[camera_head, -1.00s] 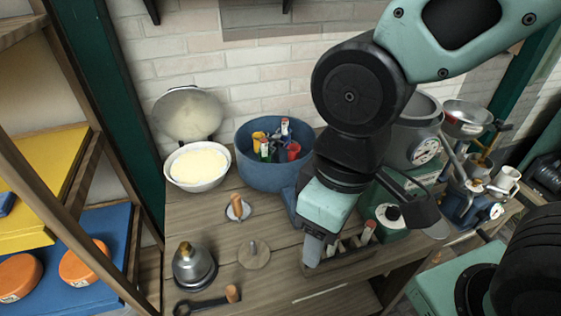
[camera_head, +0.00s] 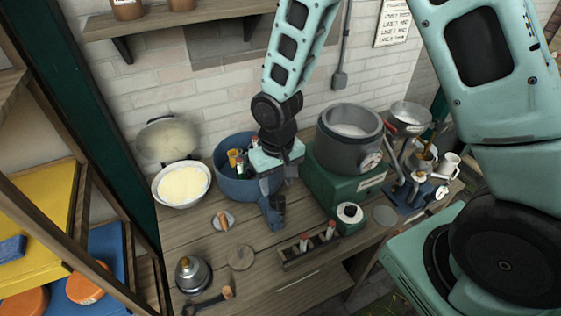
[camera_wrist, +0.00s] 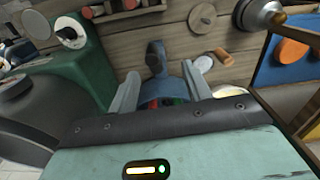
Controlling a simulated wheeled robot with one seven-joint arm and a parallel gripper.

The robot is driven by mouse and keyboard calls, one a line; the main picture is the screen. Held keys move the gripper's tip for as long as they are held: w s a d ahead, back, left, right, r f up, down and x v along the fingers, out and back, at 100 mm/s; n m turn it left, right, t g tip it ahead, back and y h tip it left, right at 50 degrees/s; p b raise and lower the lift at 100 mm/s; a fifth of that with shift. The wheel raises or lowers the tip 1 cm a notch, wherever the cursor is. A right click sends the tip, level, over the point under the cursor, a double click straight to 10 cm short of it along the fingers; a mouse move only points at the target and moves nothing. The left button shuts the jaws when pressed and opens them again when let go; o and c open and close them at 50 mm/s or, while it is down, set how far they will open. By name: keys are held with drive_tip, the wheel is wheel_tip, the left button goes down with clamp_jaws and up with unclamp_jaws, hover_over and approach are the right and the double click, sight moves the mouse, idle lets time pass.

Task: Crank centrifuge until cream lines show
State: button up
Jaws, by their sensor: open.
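What looks like the centrifuge is the blue round tub (camera_head: 232,188) at the back of the wooden bench, with a blue housing (camera_head: 273,212) on its front. Colored holders and a white-topped bottle show inside it. My gripper (camera_head: 279,185) is open and empty over the tub's right side, fingers pointing down. The wrist view shows my gripper (camera_wrist: 160,88) with its two fingers apart on either side of the tub's blue body (camera_wrist: 175,78) and the housing (camera_wrist: 155,55) beyond. I cannot tell whether they touch. A black crank with a wooden knob (camera_head: 204,302) lies loose at the bench's front left.
A wooden rack with red-topped bottles (camera_head: 309,248) stands at the front. A grey pot (camera_head: 345,150) sits on a green base (camera_head: 335,185) right of my gripper. A white bowl (camera_head: 182,186) stands left of the tub. A metal bell-shaped vessel (camera_head: 192,273) is front left.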

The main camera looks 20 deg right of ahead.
sight(281, 198)
drive_tip(key=shift+w+d+f+m+p, duration=0.4)
drive_tip(key=shift+w+d+f, duration=0.1)
drive_tip(key=shift+d+f, duration=0.2)
drive_tip(key=shift+f+b, duration=3.75)
drive_tip(key=shift+f, duration=0.65)
drive_tip(key=c, duration=1)
